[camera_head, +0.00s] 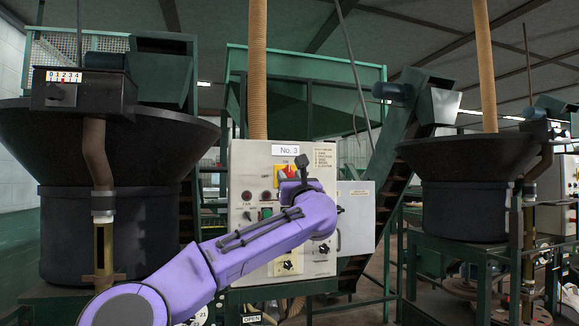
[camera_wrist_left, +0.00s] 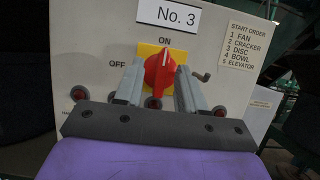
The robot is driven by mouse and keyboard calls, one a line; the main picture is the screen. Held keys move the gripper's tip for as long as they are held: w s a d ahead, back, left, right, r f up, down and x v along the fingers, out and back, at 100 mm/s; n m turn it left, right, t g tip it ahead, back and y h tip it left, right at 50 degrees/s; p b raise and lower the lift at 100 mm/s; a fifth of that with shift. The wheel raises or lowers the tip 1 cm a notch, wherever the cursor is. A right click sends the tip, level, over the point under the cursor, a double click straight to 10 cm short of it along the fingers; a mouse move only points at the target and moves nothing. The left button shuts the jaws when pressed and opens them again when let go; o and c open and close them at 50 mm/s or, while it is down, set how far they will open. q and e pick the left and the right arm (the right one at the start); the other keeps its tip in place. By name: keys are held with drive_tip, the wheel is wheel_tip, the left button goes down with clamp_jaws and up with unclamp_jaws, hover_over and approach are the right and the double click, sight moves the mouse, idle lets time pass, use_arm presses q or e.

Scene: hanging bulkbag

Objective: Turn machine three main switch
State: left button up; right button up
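The main switch of machine No. 3 is a red rotary knob (camera_wrist_left: 159,70) on a yellow plate (camera_wrist_left: 148,50). Its narrow end points up, towards the ON label; the OFF label is to its left. In the head view the knob (camera_head: 288,171) shows partly beside my left gripper (camera_head: 301,168). In the left wrist view the two grey fingers of my left gripper (camera_wrist_left: 160,73) are apart, one on each side of the knob. I cannot tell whether they touch it. My right gripper is in neither view.
The grey control panel (camera_head: 240,160) carries a "No. 3" sign (camera_head: 287,150), a start-order label (camera_head: 324,160) and several small buttons and knobs below. A dark hopper (camera_head: 110,145) stands left and another (camera_head: 465,155) right.

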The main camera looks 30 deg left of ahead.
use_arm(q)
drive_tip(key=shift+w+a+r, duration=0.2)
drive_tip(key=shift+w, duration=0.05)
drive_tip(key=shift+w+f, duration=0.1)
clamp_jaws()
